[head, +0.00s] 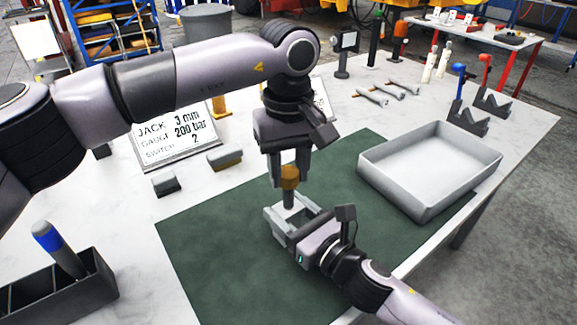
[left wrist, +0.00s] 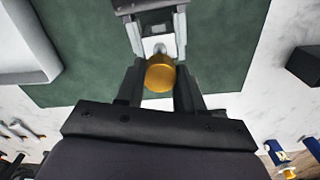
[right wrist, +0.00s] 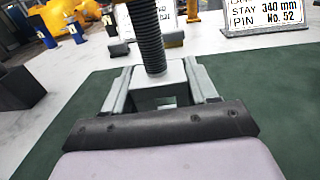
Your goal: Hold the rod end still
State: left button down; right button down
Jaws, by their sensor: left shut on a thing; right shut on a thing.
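My left gripper (head: 289,180) points down over the green mat (head: 215,255) and is shut on a brass-coloured round piece (left wrist: 160,76). A dark threaded rod (right wrist: 147,35) stands roughly upright below that piece, also seen in the head view (head: 288,199). The rod's lower end meets a grey block (right wrist: 160,82) with an opening in its near face. My right gripper (head: 290,219) comes in low from the right and is shut on this block, one finger along each side. The exact join of rod and block is partly hidden.
An empty grey tray (head: 432,205) stands to the right. Tools and V-shaped stands (head: 492,102) line the back.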

pick_arm(q)
jog(key=m, duration=1.3)
jog(key=c, duration=0.7)
grip_release()
